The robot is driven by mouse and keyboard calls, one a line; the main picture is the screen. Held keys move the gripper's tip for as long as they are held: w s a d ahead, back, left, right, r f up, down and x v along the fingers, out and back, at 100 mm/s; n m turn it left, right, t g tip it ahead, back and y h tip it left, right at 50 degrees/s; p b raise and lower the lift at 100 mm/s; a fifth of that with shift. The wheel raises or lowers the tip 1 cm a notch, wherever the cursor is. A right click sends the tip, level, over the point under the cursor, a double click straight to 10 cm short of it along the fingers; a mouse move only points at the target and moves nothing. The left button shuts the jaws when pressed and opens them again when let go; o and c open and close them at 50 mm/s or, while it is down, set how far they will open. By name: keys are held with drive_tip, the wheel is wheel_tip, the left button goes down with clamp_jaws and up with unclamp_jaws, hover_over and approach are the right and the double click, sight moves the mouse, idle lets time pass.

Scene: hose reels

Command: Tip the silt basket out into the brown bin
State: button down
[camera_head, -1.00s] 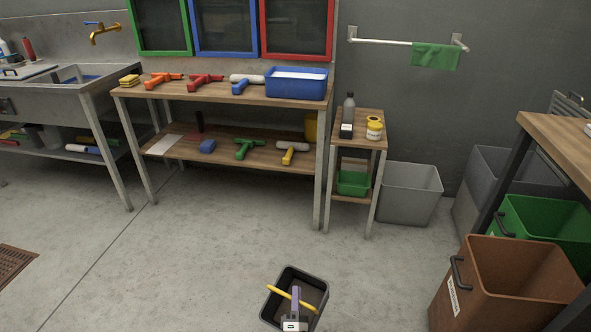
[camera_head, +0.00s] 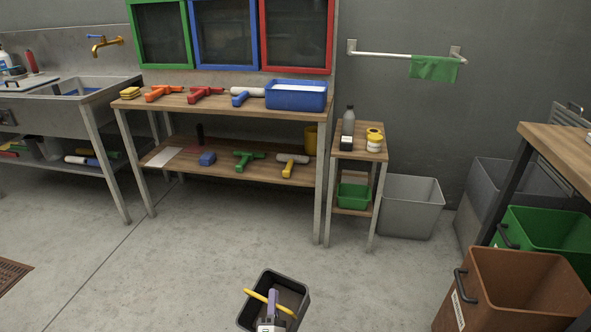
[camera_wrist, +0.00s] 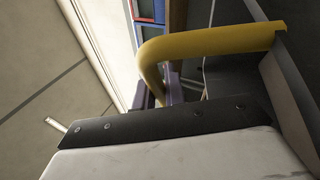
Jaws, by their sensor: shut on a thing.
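The silt basket (camera_head: 291,291) is a dark, open-topped box with a yellow handle (camera_head: 257,296). It hangs at the bottom middle of the head view, upright or slightly turned. My gripper (camera_head: 271,300) is shut on the yellow handle. In the wrist view the handle (camera_wrist: 215,43) arches close in front of my gripper (camera_wrist: 168,92), with the dark basket wall (camera_wrist: 292,85) at the right. What lies in the basket is hard to make out. The brown bin (camera_head: 522,284) stands at the lower right of the head view, open-topped, with a black handle; the basket is well to its left.
A green bin (camera_head: 548,232) and a grey bin (camera_head: 493,178) stand behind the brown one, beside a wood-topped table (camera_head: 560,148). Another grey bin (camera_head: 410,208) stands by the small shelf (camera_head: 352,209). The floor between basket and brown bin is clear.

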sight(259, 298)
drive_tip(key=shift+w+a+r+b, duration=0.15)
drive_tip(key=shift+a+r+b, duration=0.25)
drive_tip(key=shift+a, duration=0.3)
drive_tip(key=shift+w+a+r+b, duration=0.1)
drive_tip(key=shift+a+r+b, duration=0.25)
drive_tip(key=shift+a, duration=0.4)
drive_tip(key=shift+w+a+r+b, duration=0.15)
drive_tip(key=shift+a+r+b, duration=0.25)
drive_tip(key=shift+a, duration=0.3)
drive_tip(key=shift+w+a+r, duration=0.1)
drive_tip(key=shift+a+r, duration=0.15)
drive_tip(key=shift+a, duration=0.2)
